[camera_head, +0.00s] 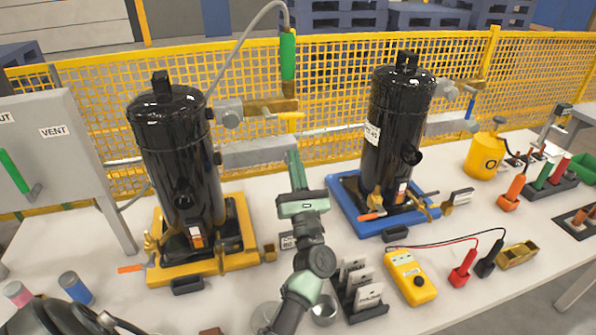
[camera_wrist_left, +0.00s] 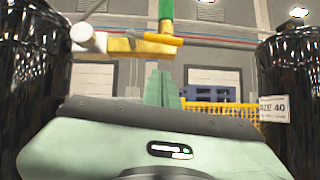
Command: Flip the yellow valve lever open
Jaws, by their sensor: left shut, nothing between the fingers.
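A hose with a green sleeve (camera_head: 287,56) rises from the valve. In the left wrist view the yellow lever (camera_wrist_left: 164,39) is ahead of and above the fingers, with the brass part (camera_wrist_left: 128,45) to its left. My left gripper (camera_head: 293,156) points up toward the lever from below. Its fingers (camera_wrist_left: 162,86) are shut and empty, apparently apart from the lever. My right gripper is not in view.
A black compressor (camera_head: 176,140) on a yellow pallet stands left, another (camera_head: 397,115) on a blue pallet right. A yellow mesh fence (camera_head: 340,75) runs behind. A yellow meter (camera_head: 410,278) and a dark rack (camera_head: 358,292) lie on the table's front right.

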